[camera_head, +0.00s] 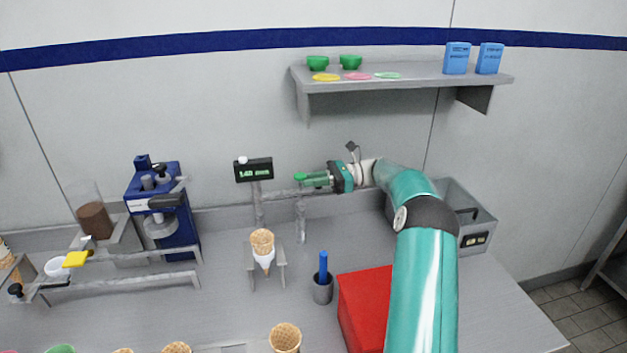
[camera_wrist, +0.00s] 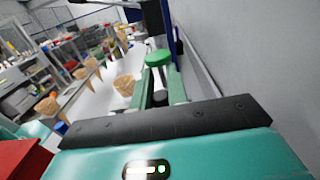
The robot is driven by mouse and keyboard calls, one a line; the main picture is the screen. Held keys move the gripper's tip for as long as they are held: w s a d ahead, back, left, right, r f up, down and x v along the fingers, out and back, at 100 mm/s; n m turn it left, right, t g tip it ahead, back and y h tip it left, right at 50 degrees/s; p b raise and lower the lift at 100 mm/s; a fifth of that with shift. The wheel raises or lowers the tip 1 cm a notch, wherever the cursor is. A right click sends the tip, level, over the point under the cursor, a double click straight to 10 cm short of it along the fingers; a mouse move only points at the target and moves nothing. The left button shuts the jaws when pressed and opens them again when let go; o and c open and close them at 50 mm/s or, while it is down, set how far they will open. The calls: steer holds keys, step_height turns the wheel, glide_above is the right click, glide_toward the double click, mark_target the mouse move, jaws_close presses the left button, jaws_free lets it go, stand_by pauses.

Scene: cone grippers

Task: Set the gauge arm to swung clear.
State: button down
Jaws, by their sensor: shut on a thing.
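The gauge has a black display (camera_head: 254,170) with green digits on a grey post, behind a holder with a wafer cone (camera_head: 262,242). A grey horizontal bar (camera_head: 284,193), which looks like the gauge arm, runs right from near the post. My gripper (camera_head: 312,179) reaches in from the right at about the bar's height, its fingers pointing left. A green knob (camera_wrist: 158,58) sits at the fingertips in the wrist view, and the fingers are shut on it. How the knob joins the gauge arm is hidden by my gripper.
A blue machine (camera_head: 165,210) stands left. A grey cup with a blue stick (camera_head: 323,283) and a red box (camera_head: 365,305) stand in front of the gauge, the box partly behind my arm. A grey bin (camera_head: 470,220) is right. A wall shelf (camera_head: 420,82) hangs above.

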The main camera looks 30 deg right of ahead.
steer(key=shift+w+r, duration=0.1)
stand_by(0.3)
steer(key=c, duration=1.4)
jaws_free()
steer(key=shift+w, duration=0.15)
steer(key=shift+o, duration=0.2)
steer(key=shift+d, duration=0.1)
steer(key=v, duration=1.2)
steer(key=shift+s, duration=0.25)
